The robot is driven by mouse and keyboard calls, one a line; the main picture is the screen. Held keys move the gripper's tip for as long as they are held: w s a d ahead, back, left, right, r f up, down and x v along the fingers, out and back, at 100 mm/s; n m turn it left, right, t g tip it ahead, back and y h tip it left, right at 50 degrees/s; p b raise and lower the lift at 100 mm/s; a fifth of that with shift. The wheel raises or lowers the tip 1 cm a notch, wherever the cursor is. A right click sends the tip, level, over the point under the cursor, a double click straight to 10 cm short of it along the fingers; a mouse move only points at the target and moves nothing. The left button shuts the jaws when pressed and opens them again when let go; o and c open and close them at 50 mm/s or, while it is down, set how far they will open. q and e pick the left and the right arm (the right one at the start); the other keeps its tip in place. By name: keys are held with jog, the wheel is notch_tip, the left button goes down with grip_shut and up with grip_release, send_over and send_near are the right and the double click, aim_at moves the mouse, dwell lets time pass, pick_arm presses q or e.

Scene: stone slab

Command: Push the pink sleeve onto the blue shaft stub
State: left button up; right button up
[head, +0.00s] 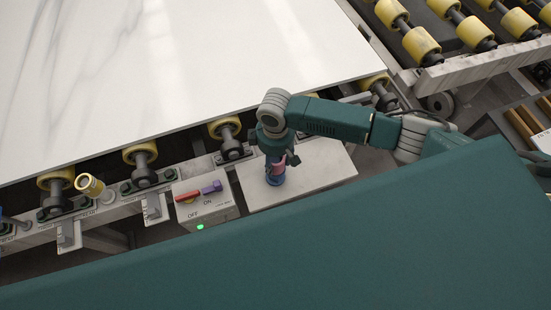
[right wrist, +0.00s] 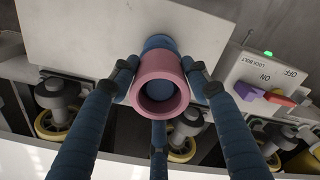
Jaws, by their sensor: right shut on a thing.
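The pink sleeve (right wrist: 161,104) is a short open ring, seen end-on in the right wrist view. It also shows in the head view (head: 279,168), just below my right gripper. The blue shaft stub (right wrist: 158,42) stands behind the sleeve on a pale plate, and blue also shows through the sleeve's bore. In the head view the stub's lower end (head: 275,181) shows under the sleeve. I cannot tell how far the sleeve is around the stub. My right gripper (right wrist: 160,78) is shut on the sleeve, fingers at its sides. My left gripper is not in view.
The pale plate (head: 325,172) lies around the stub. A switch box (head: 205,208) with red and purple levers and a green light stands left of it. A white stone slab (head: 150,75) rests on yellow rollers behind.

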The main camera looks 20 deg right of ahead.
aim_at(275, 160)
jog(key=shift+f, duration=0.35)
jog(key=o, duration=1.3)
notch_tip(275, 160, up, 12)
